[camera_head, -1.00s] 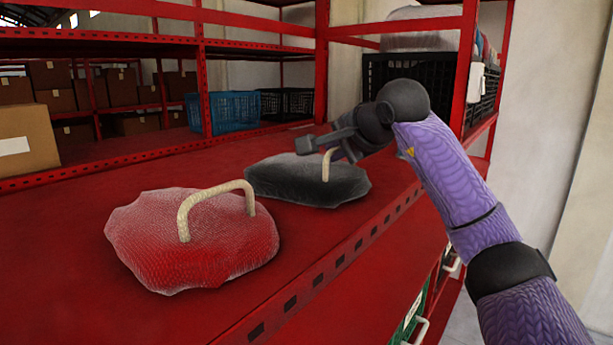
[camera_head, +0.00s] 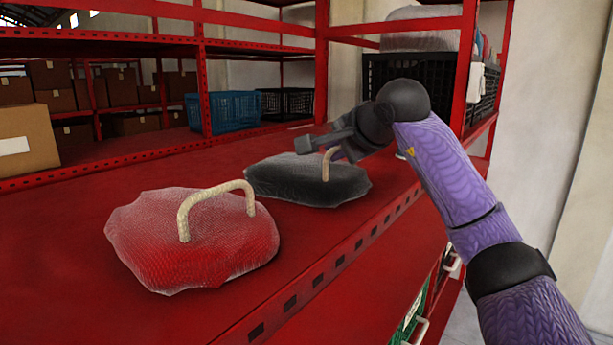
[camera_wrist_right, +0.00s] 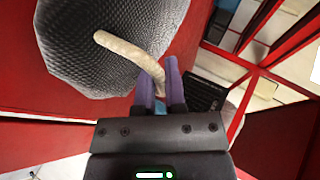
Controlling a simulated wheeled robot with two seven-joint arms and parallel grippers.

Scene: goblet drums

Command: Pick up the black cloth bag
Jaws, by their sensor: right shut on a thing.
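The black cloth bag (camera_head: 300,182) lies on the red shelf with its pale rope-like handle (camera_head: 327,163) standing up from it. My right gripper (camera_head: 340,154) is at that handle, above the bag's right part. In the right wrist view the bag (camera_wrist_right: 95,45) fills the upper left, and its handle (camera_wrist_right: 130,52) runs down to between the purple fingers of my right gripper (camera_wrist_right: 160,85). The fingers are shut on the handle's end. The bag still rests on the shelf. My left gripper is not in view.
A red and white bag (camera_head: 190,245) with a similar handle lies nearer on the red shelf (camera_head: 80,205). A cardboard box (camera_head: 28,138) stands at the left. A blue crate (camera_head: 222,112) and black crates (camera_head: 287,103) are behind. A red upright post (camera_head: 321,60) rises behind the black bag.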

